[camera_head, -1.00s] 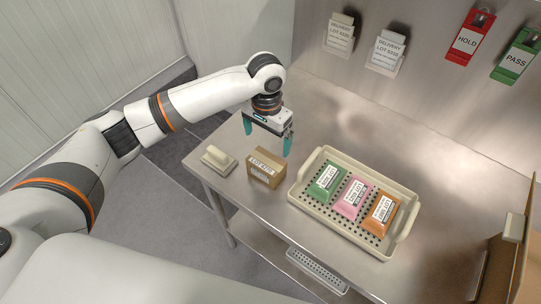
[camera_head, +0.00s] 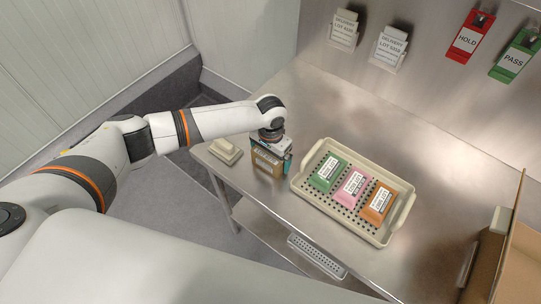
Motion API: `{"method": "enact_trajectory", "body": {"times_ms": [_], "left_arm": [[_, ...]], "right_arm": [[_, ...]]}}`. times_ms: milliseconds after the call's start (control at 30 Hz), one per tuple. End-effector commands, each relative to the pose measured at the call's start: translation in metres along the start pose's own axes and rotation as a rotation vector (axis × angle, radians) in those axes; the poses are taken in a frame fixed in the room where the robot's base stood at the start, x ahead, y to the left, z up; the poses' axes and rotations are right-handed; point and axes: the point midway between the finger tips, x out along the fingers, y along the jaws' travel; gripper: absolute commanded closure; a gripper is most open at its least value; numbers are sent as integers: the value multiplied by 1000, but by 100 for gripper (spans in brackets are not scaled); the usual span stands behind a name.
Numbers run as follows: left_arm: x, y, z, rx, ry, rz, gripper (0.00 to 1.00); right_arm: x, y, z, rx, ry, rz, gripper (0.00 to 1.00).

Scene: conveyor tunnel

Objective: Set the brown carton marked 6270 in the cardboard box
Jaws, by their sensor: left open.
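The brown carton (camera_head: 266,161) stands on the steel table near its front left edge, with a white label on its front that is too small to read surely now. My left gripper (camera_head: 269,157) is down over the carton with its jaws open. One teal finger shows at the carton's right side; the other finger and the carton's top are mostly hidden by the gripper. The cardboard box (camera_head: 515,262) is at the far right edge, only partly in view. My right gripper is not in view.
A cream tray (camera_head: 301,190) holds a green, a pink and an orange pack, close to the carton's right. A pale block-like object (camera_head: 225,151) lies left of the carton. Delivery cards, a red HOLD tag (camera_head: 469,36) and a green PASS tag (camera_head: 515,55) hang on the back wall.

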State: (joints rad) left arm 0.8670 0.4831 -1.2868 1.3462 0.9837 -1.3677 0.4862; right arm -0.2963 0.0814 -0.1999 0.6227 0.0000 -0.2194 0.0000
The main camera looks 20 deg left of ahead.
Motion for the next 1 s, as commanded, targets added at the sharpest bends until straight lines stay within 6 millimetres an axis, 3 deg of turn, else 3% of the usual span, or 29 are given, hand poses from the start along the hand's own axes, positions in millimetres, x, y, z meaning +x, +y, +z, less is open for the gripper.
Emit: {"method": "enact_trajectory", "body": {"times_ms": [100,367,667,1000], "left_arm": [[0,0,0,0,0,0,0],[-1,0,0,0,0,0,42],[-8,0,1,1,-1,-1,42],[-72,0,1,1,-4,0,42]], "right_arm": [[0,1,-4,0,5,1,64],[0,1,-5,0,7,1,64],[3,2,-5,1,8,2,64],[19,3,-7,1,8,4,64]]}}
